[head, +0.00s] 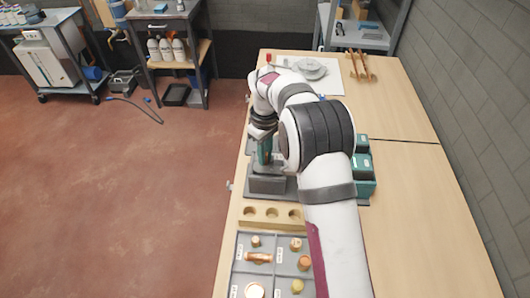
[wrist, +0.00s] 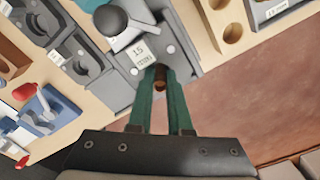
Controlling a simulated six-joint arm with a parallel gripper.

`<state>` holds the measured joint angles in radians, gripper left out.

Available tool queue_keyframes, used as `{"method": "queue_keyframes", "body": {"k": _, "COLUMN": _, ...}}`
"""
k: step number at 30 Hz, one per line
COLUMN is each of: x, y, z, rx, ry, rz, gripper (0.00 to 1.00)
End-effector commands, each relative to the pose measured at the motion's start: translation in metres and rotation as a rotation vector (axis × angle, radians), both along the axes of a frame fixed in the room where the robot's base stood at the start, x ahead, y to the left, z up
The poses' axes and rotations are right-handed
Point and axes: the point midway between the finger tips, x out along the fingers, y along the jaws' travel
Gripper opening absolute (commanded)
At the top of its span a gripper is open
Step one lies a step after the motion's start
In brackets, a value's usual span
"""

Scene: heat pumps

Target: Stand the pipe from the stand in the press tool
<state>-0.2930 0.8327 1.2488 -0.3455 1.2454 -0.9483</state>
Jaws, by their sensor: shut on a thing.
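My gripper (wrist: 162,90) has two green fingers, shut on a copper-brown pipe (wrist: 159,78) whose end shows between them in the wrist view. The pipe is at the near edge of a grey press tool (wrist: 178,48) with a white label reading 15 and a black ball knob. I cannot tell whether the pipe is seated in it. In the head view my gripper (head: 264,152) points down over the grey block of the press tool (head: 267,184); the pipe is hidden there. The wooden stand (head: 260,222) with round holes is in front of it; it also shows in the wrist view (wrist: 217,12).
A grey compartment tray (head: 275,250) with copper fittings lies nearest on the bench. Green-and-black boxes (head: 363,170) stand right of the tool. In the wrist view, more grey tools (wrist: 84,62) and a blue clamp with red handles (wrist: 42,110) lie left. The bench's right side is clear.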

Motion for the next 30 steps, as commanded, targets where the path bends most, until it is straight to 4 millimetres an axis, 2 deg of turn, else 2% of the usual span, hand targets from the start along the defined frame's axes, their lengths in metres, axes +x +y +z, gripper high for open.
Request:
{"method": "queue_keyframes", "body": {"k": 1, "x": 0.000, "y": 0.000, "z": -0.001, "rx": 0.000, "ry": 0.001, "rz": 0.000, "gripper": 0.19}}
{"method": "queue_keyframes", "body": {"k": 6, "x": 0.000, "y": 0.000, "z": -0.001, "rx": 0.000, "ry": 0.001, "rz": 0.000, "gripper": 0.50}}
{"method": "queue_keyframes", "body": {"k": 7, "x": -0.001, "y": 0.000, "z": -0.001, "rx": 0.000, "ry": 0.002, "rz": 0.000, "gripper": 0.52}}
{"method": "queue_keyframes", "body": {"k": 14, "x": -0.001, "y": 0.000, "z": 0.000, "rx": 0.000, "ry": 0.003, "rz": 0.000, "gripper": 0.52}}
{"method": "queue_keyframes", "body": {"k": 17, "x": 0.000, "y": 0.000, "z": 0.009, "rx": 0.001, "ry": 0.001, "rz": 0.000, "gripper": 0.52}}
{"method": "queue_keyframes", "body": {"k": 20, "x": 0.000, "y": 0.000, "z": 0.029, "rx": 0.002, "ry": -0.003, "rz": -0.001, "gripper": 0.52}}
{"method": "queue_keyframes", "body": {"k": 30, "x": 0.001, "y": 0.000, "z": 0.128, "rx": 0.001, "ry": -0.005, "rz": 0.000, "gripper": 0.52}}
